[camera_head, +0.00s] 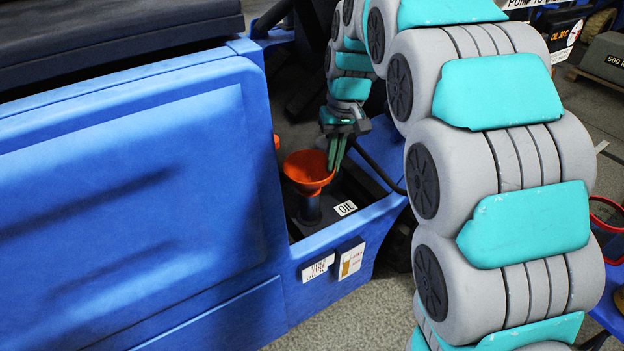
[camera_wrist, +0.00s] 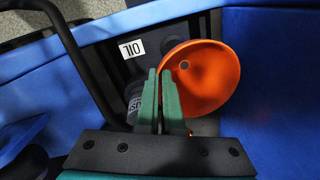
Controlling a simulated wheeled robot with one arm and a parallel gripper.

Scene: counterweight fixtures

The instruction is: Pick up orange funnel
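The orange funnel (camera_head: 308,168) sits upright, wide mouth up, over a black filler neck (camera_head: 309,208) in a recess of the blue machine. In the wrist view the funnel (camera_wrist: 215,80) fills the right of centre, with a dark hole in its bowl. My gripper (camera_head: 336,168) points down at the funnel's right rim in the head view. In the wrist view its green fingers (camera_wrist: 159,75) are close together, with the funnel's rim edge at their tips. They look shut on the rim; the exact contact is partly hidden by the fingers.
An "OIL" label (camera_head: 345,208) lies beside the neck. Blue walls (camera_head: 345,235) enclose the recess, and a black hose (camera_wrist: 75,60) runs close to the gripper. The large blue panel (camera_head: 130,190) stands at left.

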